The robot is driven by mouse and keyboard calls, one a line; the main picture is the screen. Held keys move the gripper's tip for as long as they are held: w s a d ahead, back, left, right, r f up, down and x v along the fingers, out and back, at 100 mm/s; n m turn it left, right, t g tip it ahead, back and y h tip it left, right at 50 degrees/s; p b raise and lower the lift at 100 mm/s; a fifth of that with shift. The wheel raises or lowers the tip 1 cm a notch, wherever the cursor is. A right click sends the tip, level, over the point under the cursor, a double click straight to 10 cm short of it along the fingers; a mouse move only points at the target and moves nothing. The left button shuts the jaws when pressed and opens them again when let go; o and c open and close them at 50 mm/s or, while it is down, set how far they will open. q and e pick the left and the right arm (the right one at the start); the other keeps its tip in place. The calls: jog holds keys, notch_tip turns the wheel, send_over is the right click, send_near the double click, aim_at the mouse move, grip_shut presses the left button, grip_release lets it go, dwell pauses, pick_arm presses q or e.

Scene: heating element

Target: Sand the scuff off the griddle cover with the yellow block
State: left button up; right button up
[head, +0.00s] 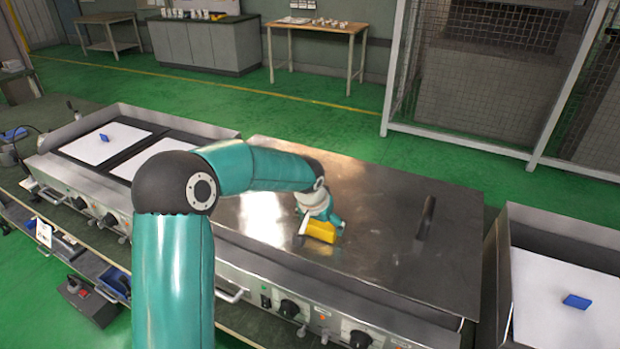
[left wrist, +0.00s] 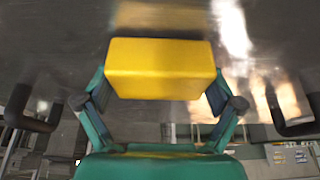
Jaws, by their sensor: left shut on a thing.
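The griddle cover (head: 385,200) is a broad shiny metal sheet on the middle griddle, with a dark handle (head: 426,217) on its right part. My left gripper (head: 320,222) is over the cover's front left part, shut on the yellow block (head: 321,232). In the left wrist view the yellow block (left wrist: 160,68) sits between the two fingers of the gripper (left wrist: 158,92). A blurred yellow reflection shows in the metal beyond it. I cannot tell whether the block touches the cover. I cannot make out the scuff among the reflections. My right gripper is not in view.
An open griddle with white plates (head: 100,147) and a small blue piece (head: 104,138) stands on the left. Another on the right has a white surface (head: 548,318) and a blue block (head: 577,301). Knobs (head: 290,308) line the front. The cover's right side is clear around its handle.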

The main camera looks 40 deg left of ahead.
pick_arm(q)
jog(key=r, duration=0.1)
jog(key=r+p, duration=0.1)
jog(key=r, duration=0.1)
jog(key=shift+w, duration=0.2)
jog(key=shift+s+a+r+p, duration=0.15)
jog(key=shift+r+p, duration=0.3)
jog(key=shift+r, duration=0.35)
jog(key=shift+r+p, duration=0.95)
jog(key=shift+r, duration=0.65)
jog(key=shift+f, duration=0.15)
